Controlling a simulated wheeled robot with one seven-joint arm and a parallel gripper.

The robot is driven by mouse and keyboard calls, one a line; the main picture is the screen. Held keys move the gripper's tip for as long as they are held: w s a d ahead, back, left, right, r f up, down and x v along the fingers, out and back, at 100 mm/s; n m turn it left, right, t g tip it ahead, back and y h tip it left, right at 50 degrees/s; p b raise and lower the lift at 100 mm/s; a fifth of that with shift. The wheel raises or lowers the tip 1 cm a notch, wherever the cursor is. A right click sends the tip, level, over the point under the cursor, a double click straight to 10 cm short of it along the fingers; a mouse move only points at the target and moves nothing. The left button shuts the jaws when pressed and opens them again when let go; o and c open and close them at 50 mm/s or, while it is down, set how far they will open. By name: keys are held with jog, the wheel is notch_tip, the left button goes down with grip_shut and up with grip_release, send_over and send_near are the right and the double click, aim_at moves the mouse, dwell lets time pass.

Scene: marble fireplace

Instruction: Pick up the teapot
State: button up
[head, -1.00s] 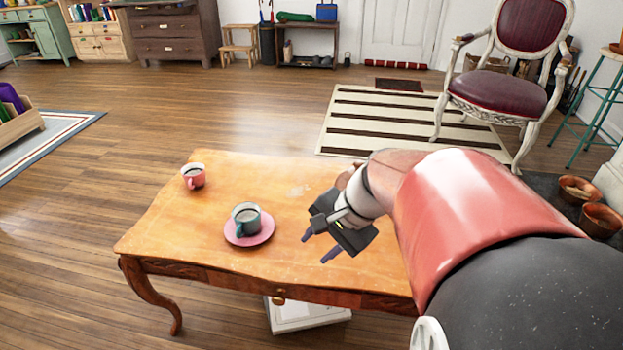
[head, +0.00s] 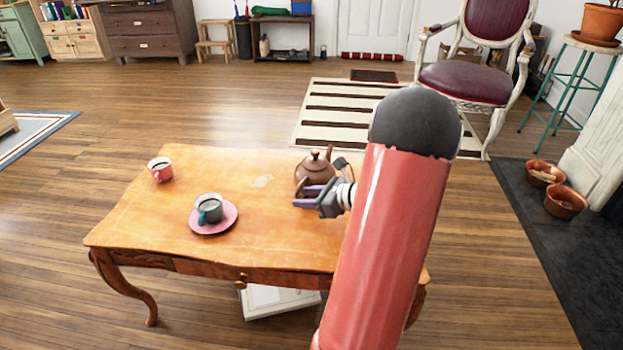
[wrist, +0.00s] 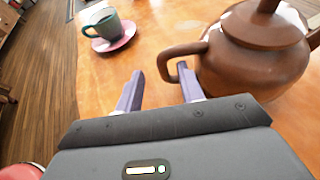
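The brown teapot (head: 314,172) stands upright on the wooden table (head: 150,215), towards its far right part, partly hidden by my gripper in the head view. In the wrist view the teapot (wrist: 255,55) fills the upper right, with its looped handle (wrist: 180,66) facing my gripper. My gripper (head: 298,197) is on the near side of the teapot, low over the table.
A teal cup (head: 209,208) stands on a pink saucer (head: 229,217) left of my gripper. A pink cup (head: 160,169) stands at the table's far left. The table between the saucer and my gripper is clear.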

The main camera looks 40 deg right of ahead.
aim_at(300, 196)
jog(key=x, duration=0.5)
jog(key=shift+w+d+f, duration=0.1)
jog(key=shift+w+f, duration=0.05)
jog(key=shift+w, duration=0.05)
grip_shut()
dwell(1.2)
